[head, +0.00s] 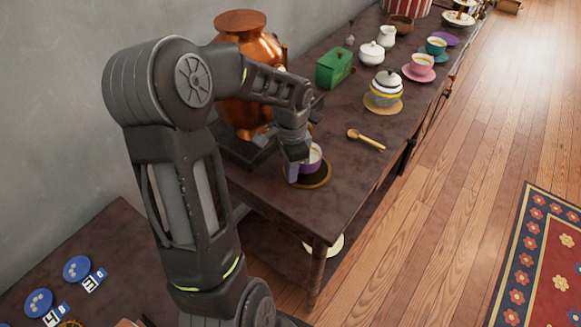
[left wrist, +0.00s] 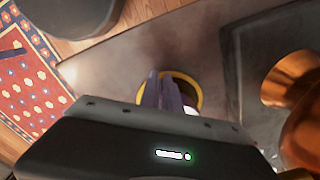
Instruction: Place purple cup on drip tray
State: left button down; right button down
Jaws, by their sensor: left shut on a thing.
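The purple cup (head: 314,162), with a pale inside, is upright at the near end of the long dark table. My left gripper (head: 296,167) reaches down from above and is shut on its near left side, hiding part of it. The drip tray (head: 322,183), a dark round with a gold rim, lies directly under the cup. I cannot tell whether the cup's base touches it. In the left wrist view the gripper fingers (left wrist: 165,93) overlap the tray's gold rim (left wrist: 198,88), and the cup is mostly hidden. My right gripper is not in view.
A copper urn (head: 240,85) stands on a dark base close behind my left arm. Bare tabletop lies right of the tray.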

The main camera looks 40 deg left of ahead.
pick_arm(q)
jog(key=shift+w+d+r, duration=0.1)
jog(key=shift+w+d, duration=0.05)
jog(key=shift+d, duration=0.25)
jog(key=shift+a+f, duration=0.2)
jog(key=c, duration=1.6)
grip_release()
notch_tip(320, 180, up, 12)
jog(key=shift+d+r+p, duration=0.1)
jog(key=shift+r+p, duration=0.05)
jog(key=shift+p, duration=0.15)
